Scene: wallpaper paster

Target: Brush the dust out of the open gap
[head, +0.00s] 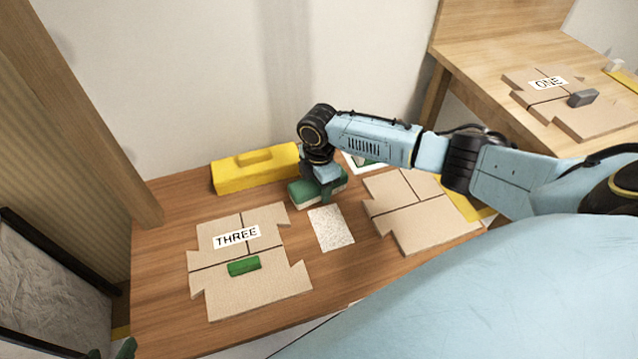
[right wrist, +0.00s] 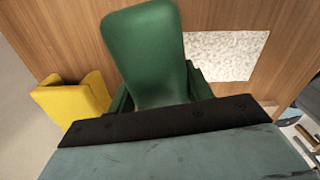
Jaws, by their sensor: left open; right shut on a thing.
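My right gripper (head: 326,186) is shut on a green brush (head: 303,196) with a pale underside, at the back middle of the brown table. In the right wrist view the brush (right wrist: 145,50) sits between the gripper's green fingers (right wrist: 160,93). A pale speckled, dusty-looking rectangle (head: 331,229) lies on bare wood between two groups of beige panels; it also shows in the right wrist view (right wrist: 226,55). The brush is just behind it, apart from it. I cannot tell whether the brush touches the table. My left gripper (head: 112,351) is only partly in view at the lower left, open.
Beige panels labelled THREE (head: 255,292), bearing a small green block (head: 244,266), lie left; other panels (head: 420,222) lie right. A second table (head: 480,55) holds panels labelled ONE (head: 590,115).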

